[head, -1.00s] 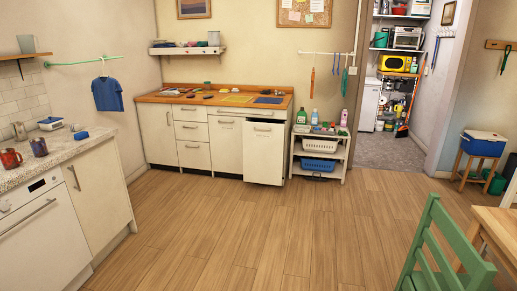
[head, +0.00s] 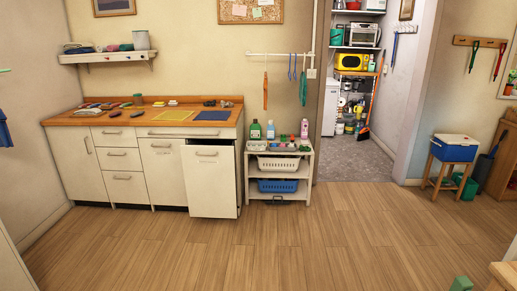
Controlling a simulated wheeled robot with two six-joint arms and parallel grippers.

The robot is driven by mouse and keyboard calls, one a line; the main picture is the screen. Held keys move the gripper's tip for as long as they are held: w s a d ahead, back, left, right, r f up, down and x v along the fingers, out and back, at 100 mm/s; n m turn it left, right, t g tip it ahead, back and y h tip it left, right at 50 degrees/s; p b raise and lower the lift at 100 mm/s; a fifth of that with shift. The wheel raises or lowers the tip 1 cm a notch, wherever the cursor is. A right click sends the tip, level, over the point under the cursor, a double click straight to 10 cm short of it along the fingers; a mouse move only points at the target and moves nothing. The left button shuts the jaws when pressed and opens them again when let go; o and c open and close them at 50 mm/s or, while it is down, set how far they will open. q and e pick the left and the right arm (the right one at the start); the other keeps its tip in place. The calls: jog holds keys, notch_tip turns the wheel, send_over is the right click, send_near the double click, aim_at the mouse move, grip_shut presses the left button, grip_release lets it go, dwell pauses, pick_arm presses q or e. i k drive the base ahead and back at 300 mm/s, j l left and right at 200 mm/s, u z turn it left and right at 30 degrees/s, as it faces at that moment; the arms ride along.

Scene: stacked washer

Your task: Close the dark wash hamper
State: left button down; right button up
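At the right end of the counter unit, a white pull-out front (head: 211,187) with a bar handle near its top stands forward of the other fronts, so it is partly open. This looks like a pull-out hamper. The white front (head: 163,178) to its left also has a handle, and it sits flush with the unit. Small labels seem to show on both fronts but are too small to read, so I cannot tell which one is the dark wash hamper. Neither of my grippers is in view.
A white shelf trolley (head: 279,190) with baskets and bottles stands close to the right of the pulled-out front. The wooden floor (head: 260,248) before the unit is clear. A pale table corner (head: 505,272) and a green chair tip (head: 461,284) show at bottom right.

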aim_at(209, 166)
jog(key=i, duration=1.7)
